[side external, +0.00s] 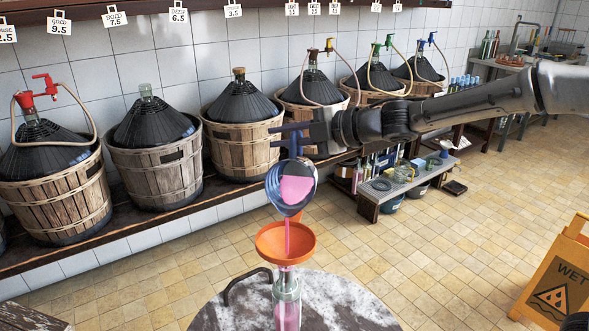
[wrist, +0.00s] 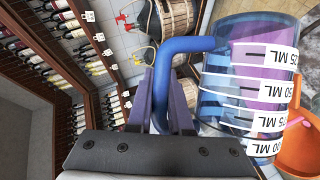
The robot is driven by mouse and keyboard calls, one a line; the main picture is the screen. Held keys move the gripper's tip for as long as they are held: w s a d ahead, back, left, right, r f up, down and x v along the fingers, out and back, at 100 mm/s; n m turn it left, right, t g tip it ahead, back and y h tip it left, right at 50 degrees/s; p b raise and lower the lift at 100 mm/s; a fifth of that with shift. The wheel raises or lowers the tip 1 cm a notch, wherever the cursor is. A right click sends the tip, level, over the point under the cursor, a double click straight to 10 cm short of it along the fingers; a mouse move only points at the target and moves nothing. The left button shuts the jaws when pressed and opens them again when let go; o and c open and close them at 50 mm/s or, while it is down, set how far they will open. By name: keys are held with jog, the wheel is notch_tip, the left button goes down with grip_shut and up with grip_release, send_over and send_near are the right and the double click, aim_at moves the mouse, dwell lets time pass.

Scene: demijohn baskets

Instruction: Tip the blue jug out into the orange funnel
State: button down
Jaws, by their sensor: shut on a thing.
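The blue jug (side external: 279,186) is a see-through measuring jug, tilted with its mouth down over the orange funnel (side external: 271,236). Pink liquid runs from it in a thin stream into the funnel. My gripper (side external: 292,141) is shut on the jug's blue handle, above the funnel. The funnel sits in the neck of a clear bottle (side external: 287,292), which holds pink liquid low down. In the wrist view the jug (wrist: 222,85) shows white measure bands and pink liquid inside, its handle between my gripper's fingers (wrist: 174,105). Part of the funnel (wrist: 303,143) shows at the right edge.
The bottle stands on a round marble-topped table (side external: 340,298) with a dark curved handle-like piece at its left. Several demijohns in wooden baskets (side external: 155,168) line a shelf behind. A yellow wet-floor sign (side external: 556,275) stands at right. The tiled floor between is clear.

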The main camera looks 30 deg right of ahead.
jog(key=shift+s+a+r+n, duration=0.2)
jog(key=shift+s+r+n, duration=0.1)
jog(key=shift+r, duration=0.2)
jog(key=shift+s+a+r+n+t, duration=0.4)
jog(key=shift+a+r, duration=0.05)
jog(key=shift+s, duration=0.1)
dwell(0.6)
jog(key=shift+s+a+r, duration=0.1)
jog(key=shift+a+r, duration=0.05)
jog(key=shift+w+d+f, duration=0.25)
jog(key=shift+f, duration=0.05)
dwell(1.6)
jog(key=shift+w+d+f+m+g, duration=0.4)
jog(key=shift+w+d+f+m, duration=0.05)
jog(key=shift+w+d+m, duration=0.2)
jog(key=shift+w+d+f+m+g, duration=0.4)
jog(key=shift+w+d+f+m, duration=0.1)
jog(key=shift+w+m, duration=0.1)
jog(key=shift+w+d+y, duration=0.15)
jog(key=shift+d+y, duration=0.05)
jog(key=shift+y, duration=0.1)
